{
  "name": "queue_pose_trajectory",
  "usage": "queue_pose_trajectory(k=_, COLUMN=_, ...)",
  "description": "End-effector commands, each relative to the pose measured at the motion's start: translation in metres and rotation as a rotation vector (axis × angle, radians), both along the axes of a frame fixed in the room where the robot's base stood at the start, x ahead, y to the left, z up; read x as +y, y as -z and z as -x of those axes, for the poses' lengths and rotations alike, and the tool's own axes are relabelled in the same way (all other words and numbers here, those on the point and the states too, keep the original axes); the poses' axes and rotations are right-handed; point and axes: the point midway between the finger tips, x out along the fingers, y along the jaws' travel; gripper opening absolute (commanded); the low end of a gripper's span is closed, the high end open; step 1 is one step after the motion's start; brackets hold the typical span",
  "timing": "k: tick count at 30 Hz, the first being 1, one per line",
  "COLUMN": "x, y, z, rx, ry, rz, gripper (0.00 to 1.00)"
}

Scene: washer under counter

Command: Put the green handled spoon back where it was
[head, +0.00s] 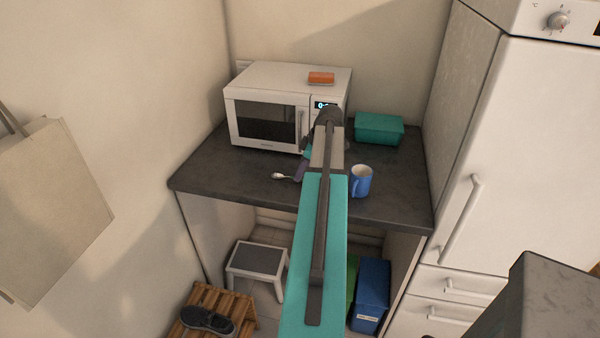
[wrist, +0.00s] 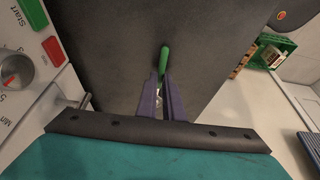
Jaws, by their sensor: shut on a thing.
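The spoon shows in the head view as a pale metal bowl (head: 279,176) at the dark counter (head: 220,178), in front of the microwave. Its green handle (wrist: 165,56) shows in the wrist view, just beyond my fingertips. My gripper (head: 298,176) has its purple fingers shut on the spoon, with a bit of metal visible between the fingers (wrist: 164,82) in the wrist view. In the head view the green handle is hidden by my gripper and arm. I cannot tell whether the spoon touches the counter or is slightly raised.
A white microwave (head: 262,118) with an orange item (head: 321,78) on top stands behind. A blue mug (head: 361,181) stands to the right, and a teal container (head: 379,128) at the back right. The counter's left front is clear. A step stool (head: 257,258) stands below.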

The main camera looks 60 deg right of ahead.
Motion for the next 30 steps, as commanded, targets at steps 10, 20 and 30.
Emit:
queue_pose_trajectory(k=10, x=0.000, y=0.002, z=0.000, rx=0.000, ry=0.000, rz=0.000, gripper=0.26)
queue_pose_trajectory(k=20, x=0.000, y=0.001, z=0.000, rx=0.000, ry=0.000, rz=0.000, gripper=0.26)
queue_pose_trajectory(k=30, x=-0.003, y=-0.015, z=0.006, rx=-0.002, ry=0.001, rz=0.001, gripper=0.26)
